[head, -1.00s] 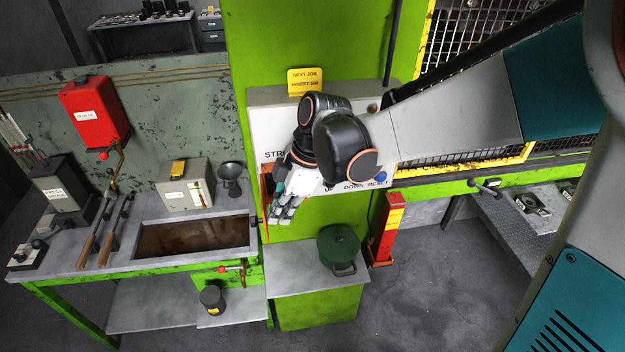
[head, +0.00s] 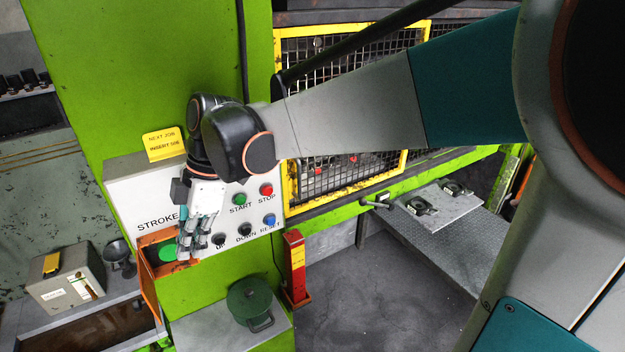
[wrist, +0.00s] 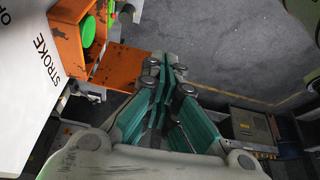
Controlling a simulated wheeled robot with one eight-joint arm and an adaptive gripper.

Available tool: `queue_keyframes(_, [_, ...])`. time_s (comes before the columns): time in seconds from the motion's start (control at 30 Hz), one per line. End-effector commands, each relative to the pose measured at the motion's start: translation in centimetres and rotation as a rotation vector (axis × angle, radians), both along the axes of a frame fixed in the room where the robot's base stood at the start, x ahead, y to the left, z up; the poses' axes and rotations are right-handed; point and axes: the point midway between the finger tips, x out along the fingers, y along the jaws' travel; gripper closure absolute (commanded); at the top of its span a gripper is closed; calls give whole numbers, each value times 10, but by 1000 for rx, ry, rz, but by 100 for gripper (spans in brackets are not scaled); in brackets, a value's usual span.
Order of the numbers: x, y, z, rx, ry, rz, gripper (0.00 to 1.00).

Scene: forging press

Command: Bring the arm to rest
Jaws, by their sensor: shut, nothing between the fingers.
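My gripper (head: 189,243) hangs fingers-down in front of the white control panel (head: 140,193), at its lower left part, in the head view. In the wrist view my gripper (wrist: 168,68) has its teal-padded fingers together, with nothing between them. An orange open box (head: 148,283) with a green round button (head: 168,252) is right beside the fingers. In the wrist view the orange box (wrist: 117,66) and green button (wrist: 94,28) lie left of the fingers. I cannot tell from the pictures whether the fingers touch the box.
The panel carries a green START button (head: 239,199), a red STOP button (head: 266,189) and others. A dark green pot (head: 249,303) stands on a shelf below. A red post (head: 296,268) stands right of it. A yellow mesh guard (head: 345,120) is behind my arm.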

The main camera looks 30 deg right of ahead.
Motion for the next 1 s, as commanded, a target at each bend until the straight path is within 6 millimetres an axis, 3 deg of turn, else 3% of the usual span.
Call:
queue_keyframes(0.13, [-4, -5, 6, -2, 0, -11, 100])
queue_keyframes(0.27, [-11, -12, -10, -17, -3, -96, 100])
queue_keyframes(0.67, [-59, -66, -117, -57, -56, -740, 100])
queue_keyframes(1.0, [-99, -111, -216, 46, -136, -1275, 100])
